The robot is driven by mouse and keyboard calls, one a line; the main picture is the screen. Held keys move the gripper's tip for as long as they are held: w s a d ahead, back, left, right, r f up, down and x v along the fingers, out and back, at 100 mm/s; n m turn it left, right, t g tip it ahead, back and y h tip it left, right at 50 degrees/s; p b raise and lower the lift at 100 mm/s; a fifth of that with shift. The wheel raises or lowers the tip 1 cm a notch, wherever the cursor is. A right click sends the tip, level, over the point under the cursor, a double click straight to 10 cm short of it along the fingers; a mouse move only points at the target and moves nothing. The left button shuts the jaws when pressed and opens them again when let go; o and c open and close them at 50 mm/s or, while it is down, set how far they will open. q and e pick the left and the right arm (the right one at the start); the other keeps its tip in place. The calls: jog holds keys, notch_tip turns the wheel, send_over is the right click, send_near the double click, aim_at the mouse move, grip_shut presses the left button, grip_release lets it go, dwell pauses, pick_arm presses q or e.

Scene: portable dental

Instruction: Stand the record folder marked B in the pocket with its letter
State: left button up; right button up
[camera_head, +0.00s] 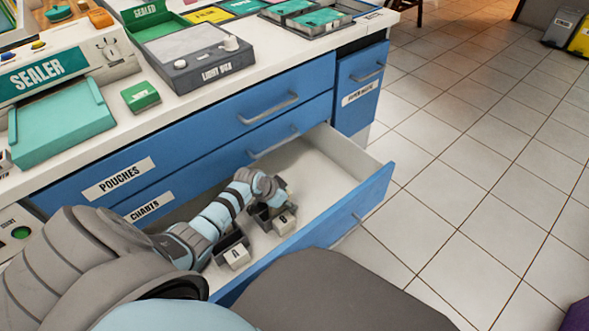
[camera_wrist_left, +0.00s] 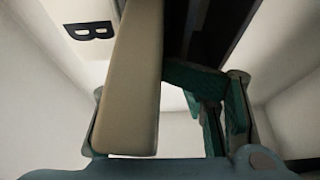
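Pocket A (camera_head: 234,254) and pocket B (camera_head: 287,218) are dark holders with white letter tags in the open drawer (camera_head: 310,165). My left gripper (camera_head: 268,190) is down over pocket B. In the left wrist view, a beige slab, the record folder (camera_wrist_left: 130,90), stands up between my fingers. A right-hand fingertip meets its side; the other finger is mostly hidden behind it. The folder's letter does not show. The B tag (camera_wrist_left: 91,30) is at upper left, and dark pocket walls (camera_wrist_left: 225,30) are at upper right. How deep the folder sits cannot be told. My right gripper is not in view.
The drawer's front panel (camera_head: 365,202) rises in front of the pockets. The counter holds a sealer (camera_head: 60,75), a teal tray (camera_head: 62,122), a green box (camera_head: 140,97) and a light box (camera_head: 190,55). The drawer's far right end is empty.

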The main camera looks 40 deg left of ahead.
aim_at(275, 214)
pick_arm(q)
jog(key=shift+g, duration=0.9)
jog(key=s+f, duration=0.1)
jog(key=s, duration=0.1)
jog(key=s+a+f, duration=0.1)
jog(key=s+f, duration=0.1)
jog(key=shift+s+a+f, duration=0.2)
jog(key=shift+s, duration=0.05)
jog(key=shift+a+f, duration=0.1)
jog(key=shift+a+r, duration=0.1)
jog(key=shift+r, duration=0.2)
notch_tip(275, 214, up, 13)
jog(key=s+t, duration=0.1)
jog(key=t, duration=0.1)
jog(key=shift+s+a, duration=0.15)
jog(key=shift+a, duration=0.3)
jog(key=shift+r, duration=0.1)
